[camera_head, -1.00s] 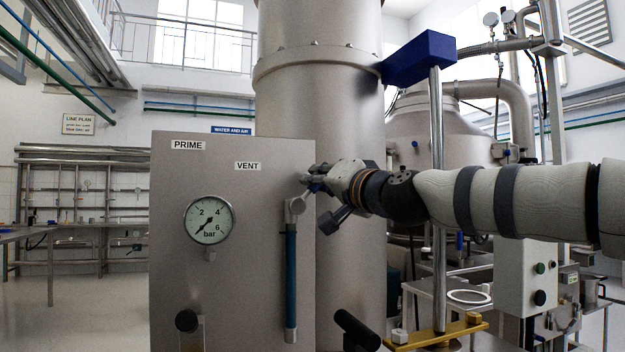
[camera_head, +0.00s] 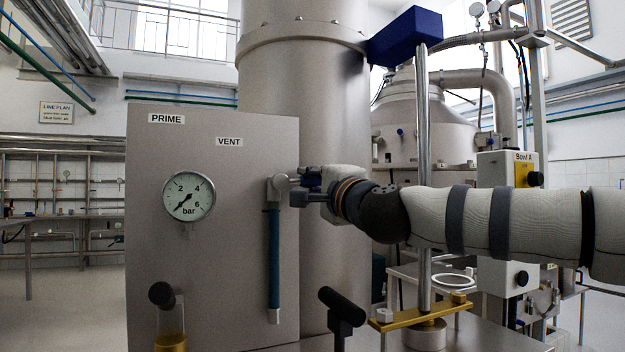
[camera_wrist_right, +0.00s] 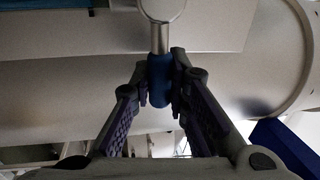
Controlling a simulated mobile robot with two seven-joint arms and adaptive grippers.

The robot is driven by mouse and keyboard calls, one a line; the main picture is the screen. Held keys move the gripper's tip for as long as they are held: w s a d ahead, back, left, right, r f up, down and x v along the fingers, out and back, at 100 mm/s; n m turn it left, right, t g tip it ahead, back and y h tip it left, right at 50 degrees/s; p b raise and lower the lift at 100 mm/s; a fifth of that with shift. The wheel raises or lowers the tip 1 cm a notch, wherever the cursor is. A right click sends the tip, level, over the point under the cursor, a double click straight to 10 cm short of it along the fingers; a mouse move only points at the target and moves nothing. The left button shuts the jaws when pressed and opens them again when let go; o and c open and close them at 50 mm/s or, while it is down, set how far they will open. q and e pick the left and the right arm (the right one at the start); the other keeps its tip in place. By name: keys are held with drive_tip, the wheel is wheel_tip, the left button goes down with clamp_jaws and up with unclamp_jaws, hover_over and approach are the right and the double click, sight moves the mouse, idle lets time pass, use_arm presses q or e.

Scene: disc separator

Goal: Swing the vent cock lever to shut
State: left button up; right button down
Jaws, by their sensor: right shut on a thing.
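The vent cock (camera_head: 275,188) is a grey fitting on the upright panel, right of and below the VENT label (camera_head: 229,142). A teal tube hangs straight down from it. My right gripper (camera_head: 303,184) is just right of the fitting, reaching in from the right. In the right wrist view, the gripper (camera_wrist_right: 160,90) is shut on the blue grip of the lever (camera_wrist_right: 160,68). The lever's metal shank and ring run away from the fingers. In the head view the fingers hide most of the lever, so its exact angle is unclear. My left gripper is out of view.
The panel (camera_head: 215,240) also bears a bar gauge (camera_head: 189,196) and a PRIME label (camera_head: 166,119). A black T-shaped handle (camera_head: 341,305) stands below my right arm. A steel post (camera_head: 424,180) with a blue block (camera_head: 405,35) rises behind the arm.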

drive_tip(key=shift+f+m, duration=0.25)
drive_tip(key=shift+m, duration=0.15)
drive_tip(key=c, duration=1.5)
unclamp_jaws()
drive_tip(key=shift+a, duration=0.1)
drive_tip(key=shift+c, duration=0.2)
drive_tip(key=v, duration=1.2)
